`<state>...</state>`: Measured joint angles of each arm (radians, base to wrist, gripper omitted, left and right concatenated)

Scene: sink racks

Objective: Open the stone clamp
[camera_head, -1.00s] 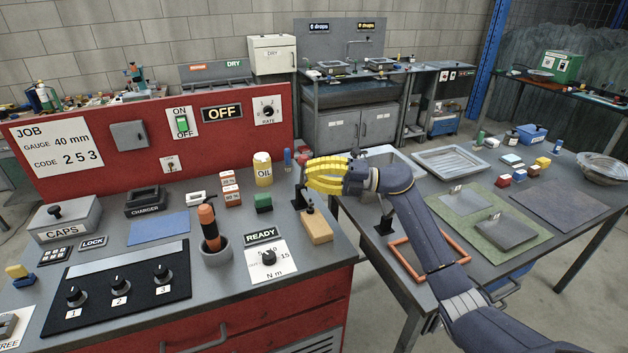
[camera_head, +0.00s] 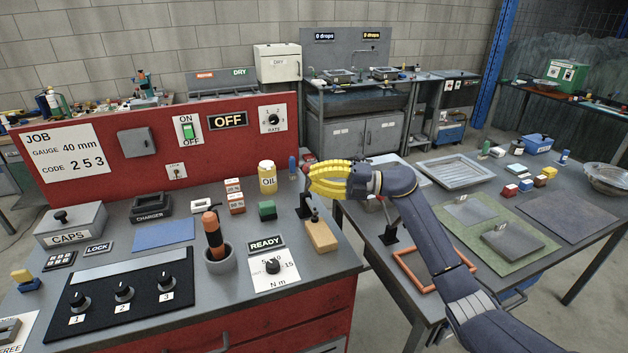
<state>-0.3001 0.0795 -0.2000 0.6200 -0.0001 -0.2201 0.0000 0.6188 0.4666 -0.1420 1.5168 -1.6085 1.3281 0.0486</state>
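No part is labelled as the stone clamp. A small black upright fitting (camera_head: 304,207) stands at the right edge of the left bench, beside a wooden block (camera_head: 321,236). Another black fitting (camera_head: 389,234) stands at the left edge of the right table, and I cannot tell which of them is the clamp. My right gripper (camera_head: 312,184), with yellow fingers, reaches left just above the first fitting. Its fingers overlap in this view, so their opening and any contact are unclear. My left gripper is not in view.
An orange frame (camera_head: 405,272) lies under my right arm. A grey slab (camera_head: 512,242) lies on a green mat (camera_head: 468,236). A gap separates the two benches.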

